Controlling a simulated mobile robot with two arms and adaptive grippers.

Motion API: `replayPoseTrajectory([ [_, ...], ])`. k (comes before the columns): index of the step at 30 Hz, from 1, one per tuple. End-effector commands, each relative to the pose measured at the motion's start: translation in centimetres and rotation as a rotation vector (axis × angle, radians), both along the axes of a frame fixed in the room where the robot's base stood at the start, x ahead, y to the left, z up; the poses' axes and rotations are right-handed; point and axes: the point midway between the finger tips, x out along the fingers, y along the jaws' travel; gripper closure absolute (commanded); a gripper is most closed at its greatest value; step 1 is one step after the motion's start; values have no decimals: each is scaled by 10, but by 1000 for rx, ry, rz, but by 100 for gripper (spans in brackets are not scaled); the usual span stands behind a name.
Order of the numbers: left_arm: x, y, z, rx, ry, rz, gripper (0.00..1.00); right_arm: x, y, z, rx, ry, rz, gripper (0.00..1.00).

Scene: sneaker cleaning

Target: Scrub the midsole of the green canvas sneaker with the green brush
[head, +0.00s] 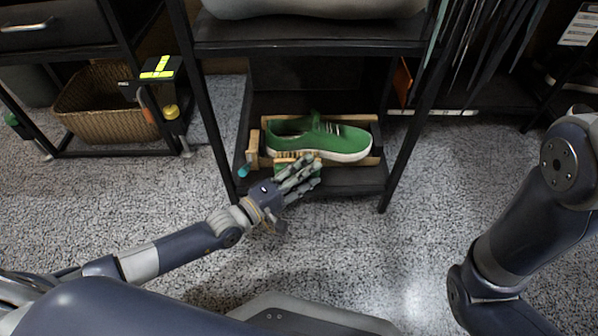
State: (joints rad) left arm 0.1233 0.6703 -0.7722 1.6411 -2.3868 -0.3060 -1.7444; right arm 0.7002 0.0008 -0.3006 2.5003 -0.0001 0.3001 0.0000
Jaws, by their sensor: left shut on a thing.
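The green canvas sneaker (318,141) sits on the low black shelf with its toe to the right, its white midsole facing me. Light wooden pieces stand around it. My left gripper (303,172) reaches in from the front left and is shut on the green brush (283,168). The brush is partly hidden by the fingers. Its pale bristles seem to be up against the near side of the sneaker, at the midsole's heel half; exact contact is hard to tell. My right arm shows at the right edge, but its gripper is out of view.
Black posts (400,135) of the shelf stand on both sides of the sneaker, with an upper shelf (310,47) above. A small teal item (243,171) lies at the shelf's left front corner. A wicker basket (103,103) stands at the left. The grey carpet (370,240) in front is clear.

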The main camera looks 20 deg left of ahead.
Motion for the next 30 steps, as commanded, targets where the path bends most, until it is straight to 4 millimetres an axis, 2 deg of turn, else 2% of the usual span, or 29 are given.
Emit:
replayPoseTrajectory([
  [4,4,-12,2,-2,-3,1,99,0,0,2,0,0,0,100],
  [13,7,-23,2,-2,-3,2,99,0,0,2,1,-1,0,100],
  [22,13,-49,2,-4,-2,2,99,0,0,5,1,-1,0,100],
  [30,16,-58,1,-1,-2,2,99,0,0,5,1,-1,0,100],
])
